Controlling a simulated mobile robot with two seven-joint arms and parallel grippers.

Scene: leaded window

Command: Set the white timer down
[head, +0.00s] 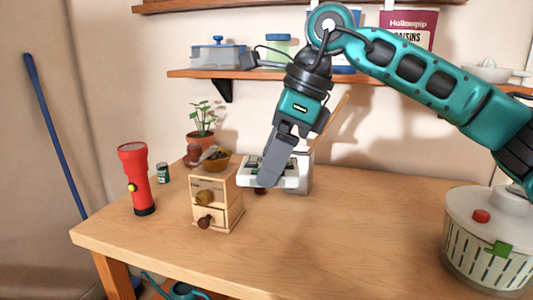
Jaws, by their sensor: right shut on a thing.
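The white timer (287,180) is at the middle of the table's back half, just right of a small wooden mill with a drawer. My right gripper (268,180) comes down from above, shut on the timer, and its fingers cover part of it. I cannot tell whether the timer's underside touches the wooden table (330,225). My left gripper is out of view.
The wooden mill (229,212) stands close on the left. Further left are a red flashlight (134,175), a small green jar (163,173) and a potted plant (201,140). A white salad spinner (460,225) stands at the right. The table's front middle is clear.

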